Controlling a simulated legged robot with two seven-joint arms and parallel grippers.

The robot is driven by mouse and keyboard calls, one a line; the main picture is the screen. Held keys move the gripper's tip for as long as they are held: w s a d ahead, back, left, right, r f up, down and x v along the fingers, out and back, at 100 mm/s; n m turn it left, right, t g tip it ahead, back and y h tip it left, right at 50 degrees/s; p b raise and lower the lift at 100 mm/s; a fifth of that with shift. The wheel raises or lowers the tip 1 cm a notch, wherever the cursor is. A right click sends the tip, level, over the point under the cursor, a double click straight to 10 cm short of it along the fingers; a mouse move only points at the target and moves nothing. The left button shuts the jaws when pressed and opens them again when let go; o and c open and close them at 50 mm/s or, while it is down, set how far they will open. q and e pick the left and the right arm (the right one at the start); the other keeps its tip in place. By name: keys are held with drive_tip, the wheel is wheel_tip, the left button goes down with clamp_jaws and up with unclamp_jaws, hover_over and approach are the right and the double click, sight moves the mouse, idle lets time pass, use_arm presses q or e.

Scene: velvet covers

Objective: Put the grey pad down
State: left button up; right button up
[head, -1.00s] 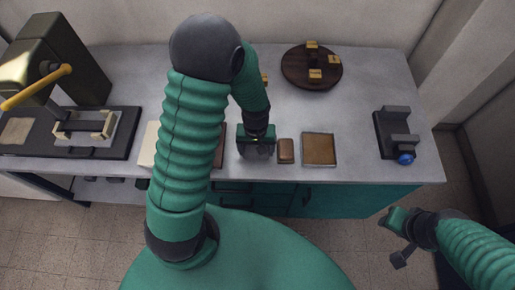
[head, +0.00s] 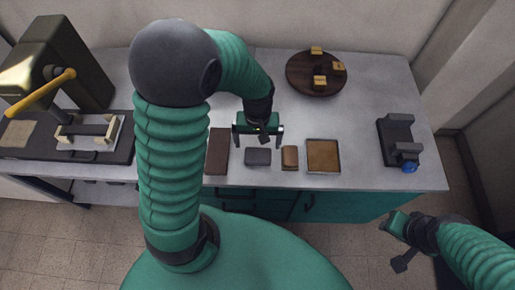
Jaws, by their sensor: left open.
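The grey pad (head: 258,157) lies flat on the table near its front edge, between a dark brown slab and a small brown block. My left gripper (head: 259,141) is open and empty just behind the pad, with its two fingers spread apart. A gap shows between the gripper and the pad, though its height above the table is hard to tell. My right gripper (head: 396,243) is off the table at the lower right, beyond the front edge; its jaw state is unclear.
The dark brown slab (head: 217,151) is left of the pad. The small brown block (head: 290,157) and a brown-filled square tray (head: 323,156) are to its right. A round wooden board (head: 301,85) with yellow blocks stands behind. A press (head: 62,70) is left; a dark device (head: 398,140) is right.

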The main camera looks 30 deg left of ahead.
use_arm(q)
drive_tip(key=s+d+r+m+t, duration=0.2)
drive_tip(key=s+d+r+m, duration=0.2)
drive_tip(key=m, duration=0.2)
drive_tip(key=shift+d+r+t, duration=0.2)
drive_tip(key=shift+d+t, duration=0.1)
drive_tip(key=shift+d, duration=0.05)
drive_tip(key=shift+s, duration=0.15)
idle(0.8)
